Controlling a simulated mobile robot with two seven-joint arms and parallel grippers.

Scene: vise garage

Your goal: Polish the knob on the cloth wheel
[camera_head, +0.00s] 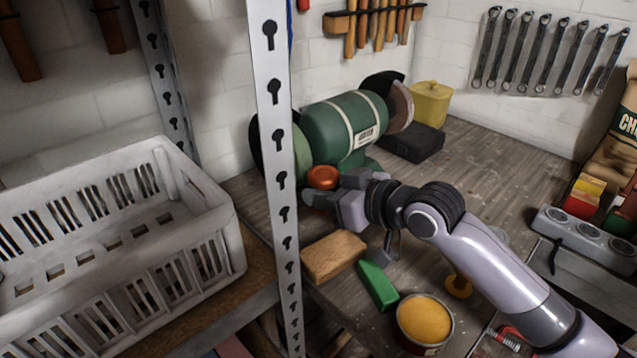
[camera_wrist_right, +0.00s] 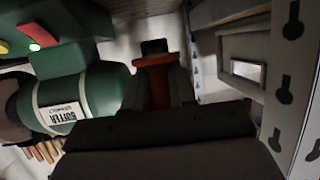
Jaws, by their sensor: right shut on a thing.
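The orange-red knob (camera_head: 322,177) is held in my right gripper (camera_head: 333,192), in front of the green buffer's left end. In the right wrist view a reddish piece (camera_wrist_right: 172,80) with a dark end stands between the fingers. The green buffer (camera_head: 340,128) sits at the back of the bench; its label also shows in the right wrist view (camera_wrist_right: 62,114). A brownish wheel (camera_head: 401,106) is on its right end. The wheel on its left end is mostly hidden behind the shelf post. Whether the knob touches that wheel cannot be told. My left gripper is out of view.
A perforated metal post (camera_head: 276,130) stands close left of my gripper, with a white crate (camera_head: 120,255) on the shelf. A wooden block (camera_head: 333,256), a green bar (camera_head: 378,285) and an orange-filled tin (camera_head: 424,320) lie in front. The bench's right middle is clear.

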